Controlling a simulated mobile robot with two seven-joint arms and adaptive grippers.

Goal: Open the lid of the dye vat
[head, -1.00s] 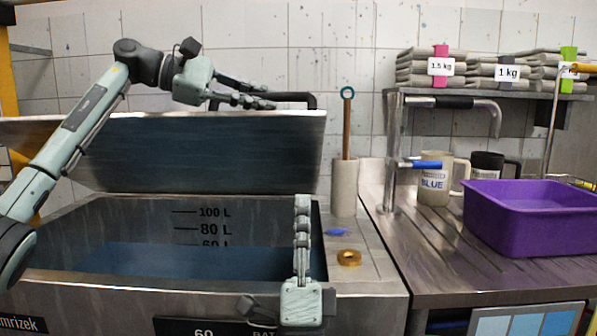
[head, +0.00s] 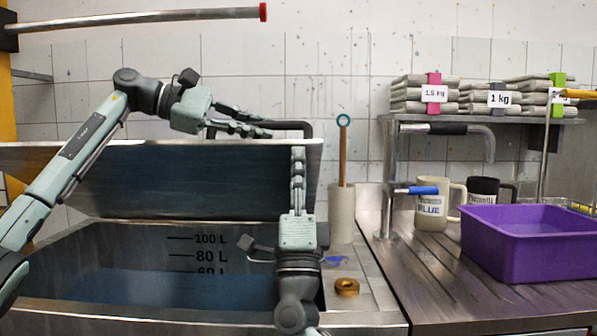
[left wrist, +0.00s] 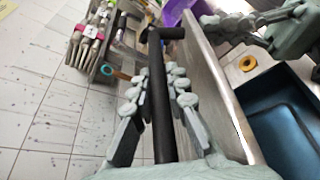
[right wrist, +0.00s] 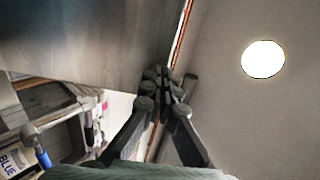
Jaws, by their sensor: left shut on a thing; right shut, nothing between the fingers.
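The dye vat (head: 150,313) is a steel tub with blue liquid (head: 130,290) and litre marks inside. Its lid (head: 200,180) stands raised and tilted at the back, its dark blue inner face toward me. My left gripper (head: 262,130) is shut on the lid's black bar handle (head: 308,132); the left wrist view shows the handle (left wrist: 160,105) between the fingers. My right gripper (head: 298,152) is shut and empty, upright before the lid's right part. In the right wrist view its fingertips (right wrist: 163,82) are near the lid's edge; I cannot tell whether they touch.
A holder (head: 342,213) with a wooden-handled tool and a brass ring (head: 346,286) are right of the vat. Farther right are a purple basin (head: 530,245), mugs (head: 432,203) and a shelf (head: 400,118) with stacked bundles. A red-tipped bar (head: 140,18) crosses the upper left.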

